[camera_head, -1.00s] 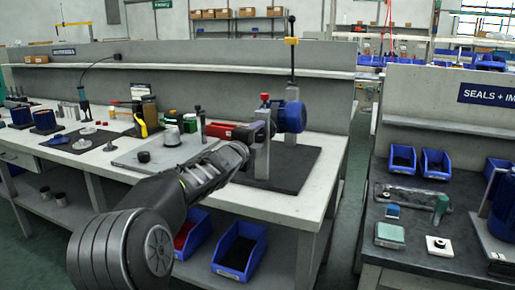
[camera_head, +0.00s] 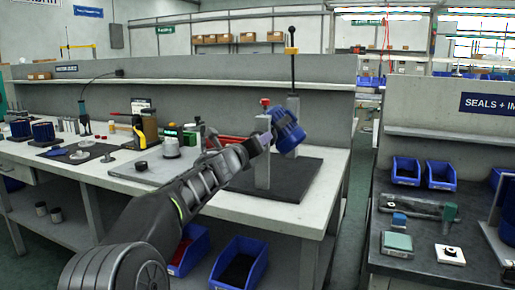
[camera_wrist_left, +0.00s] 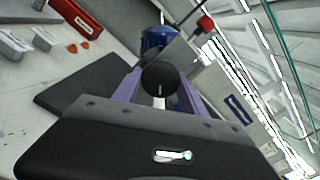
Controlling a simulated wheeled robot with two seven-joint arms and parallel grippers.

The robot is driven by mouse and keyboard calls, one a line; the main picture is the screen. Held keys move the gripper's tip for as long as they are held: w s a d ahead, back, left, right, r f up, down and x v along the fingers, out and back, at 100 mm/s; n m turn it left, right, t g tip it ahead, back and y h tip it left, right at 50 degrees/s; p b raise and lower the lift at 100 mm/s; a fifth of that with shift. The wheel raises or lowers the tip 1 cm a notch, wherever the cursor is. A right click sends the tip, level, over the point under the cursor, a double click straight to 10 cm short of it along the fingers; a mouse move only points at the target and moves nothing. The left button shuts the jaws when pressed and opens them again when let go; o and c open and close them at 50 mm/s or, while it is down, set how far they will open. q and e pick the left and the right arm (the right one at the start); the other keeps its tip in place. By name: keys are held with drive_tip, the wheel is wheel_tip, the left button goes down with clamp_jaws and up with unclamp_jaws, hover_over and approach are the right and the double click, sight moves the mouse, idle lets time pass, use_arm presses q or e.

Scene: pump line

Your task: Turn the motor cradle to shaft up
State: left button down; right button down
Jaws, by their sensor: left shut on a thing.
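The motor cradle stands on grey posts (camera_head: 263,172) on a dark mat. It carries a blue finned motor (camera_head: 288,132), which sits tilted at the right of the front post. In the left wrist view the blue motor (camera_wrist_left: 157,38) lies beyond the fingers. My left gripper (camera_head: 256,146) reaches the front post from the left. Its fingers are shut on a round dark knob (camera_wrist_left: 160,78) at the cradle's near side. A red-topped pin (camera_head: 265,102) stands on the front post. The motor's shaft is not clearly visible. My right gripper is not in view.
The dark mat (camera_head: 300,180) has bare room right of the cradle. A tall black lever (camera_head: 292,65) rises behind. Blue bins (camera_head: 238,262) sit below the bench. Tools and parts lie to the left. A second bench (camera_head: 390,262) stands right, across a gap.

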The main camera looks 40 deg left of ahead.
use_arm(q)
drive_tip(key=shift+a+m+b, duration=0.15)
drive_tip(key=shift+m+b, duration=1.1)
drive_tip(key=shift+m, duration=2.95)
drive_tip(key=c, duration=0.6)
unclamp_jaws()
drive_tip(key=shift+s, duration=0.1)
drive_tip(key=v, duration=0.7)
drive_tip(key=shift+s+b, duration=0.3)
drive_tip(key=shift+f, duration=0.1)
